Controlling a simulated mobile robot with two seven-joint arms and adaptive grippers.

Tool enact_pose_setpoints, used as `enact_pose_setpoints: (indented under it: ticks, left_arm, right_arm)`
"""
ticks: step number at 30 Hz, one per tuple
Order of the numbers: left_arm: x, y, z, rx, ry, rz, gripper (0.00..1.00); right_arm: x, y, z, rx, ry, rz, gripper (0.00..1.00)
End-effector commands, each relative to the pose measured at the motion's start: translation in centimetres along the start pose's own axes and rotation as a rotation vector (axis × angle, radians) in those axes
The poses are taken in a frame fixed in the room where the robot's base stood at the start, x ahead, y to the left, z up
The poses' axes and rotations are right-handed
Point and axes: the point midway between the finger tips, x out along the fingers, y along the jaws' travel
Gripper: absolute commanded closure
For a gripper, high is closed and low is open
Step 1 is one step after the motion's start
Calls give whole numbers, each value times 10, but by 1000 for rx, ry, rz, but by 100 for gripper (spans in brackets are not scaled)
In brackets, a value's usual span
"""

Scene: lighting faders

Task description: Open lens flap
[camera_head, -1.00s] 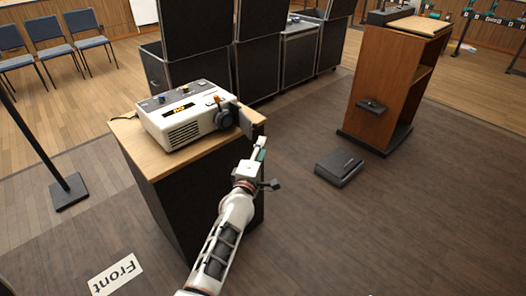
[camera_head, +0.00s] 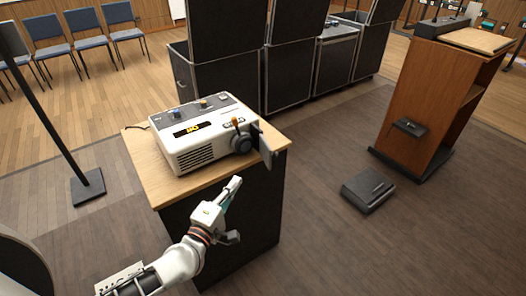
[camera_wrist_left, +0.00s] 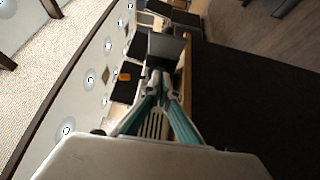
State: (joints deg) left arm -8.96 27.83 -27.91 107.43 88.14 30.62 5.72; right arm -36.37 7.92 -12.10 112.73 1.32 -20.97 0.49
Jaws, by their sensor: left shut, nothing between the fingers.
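The white projector (camera_head: 208,135) sits on the wooden top of a dark cabinet. Its grey lens flap (camera_head: 266,146) stands out from the projector's right front corner, swung away from the dark round lens (camera_head: 241,142), which is uncovered. My left gripper (camera_head: 236,183) is shut and empty, in front of the cabinet's front edge, below and left of the flap and apart from it. In the left wrist view its teal fingers (camera_wrist_left: 157,77) meet at the tips, and the flap (camera_wrist_left: 166,47) shows as a dark square just beyond them. My right gripper is out of view.
The cabinet top (camera_head: 150,175) has bare wood in front of the projector. Dark cases (camera_head: 220,90) stand behind. A black box (camera_head: 368,189) lies on the floor at right, by the wooden lectern (camera_head: 440,100). A stand base (camera_head: 88,187) is at left.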

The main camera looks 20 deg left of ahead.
Motion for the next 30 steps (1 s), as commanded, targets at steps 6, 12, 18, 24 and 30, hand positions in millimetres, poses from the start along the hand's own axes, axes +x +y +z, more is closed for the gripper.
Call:
enact_pose_setpoints:
  ticks: [6, 12, 18, 24, 30]
  left_arm:
    - [-12, -7, 2, -12, -13, -37, 100]
    - [15, -7, 2, -12, -11, -34, 100]
    - [55, -9, 3, -12, -11, -34, 100]
    - [90, -11, 8, -14, -12, -35, 100]
    - [107, -11, 26, -14, -12, -36, 100]
  right_arm:
    - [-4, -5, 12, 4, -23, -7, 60]
    - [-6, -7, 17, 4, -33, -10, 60]
    - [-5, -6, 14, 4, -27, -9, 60]
    - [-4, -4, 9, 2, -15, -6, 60]
    - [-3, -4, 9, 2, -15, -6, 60]
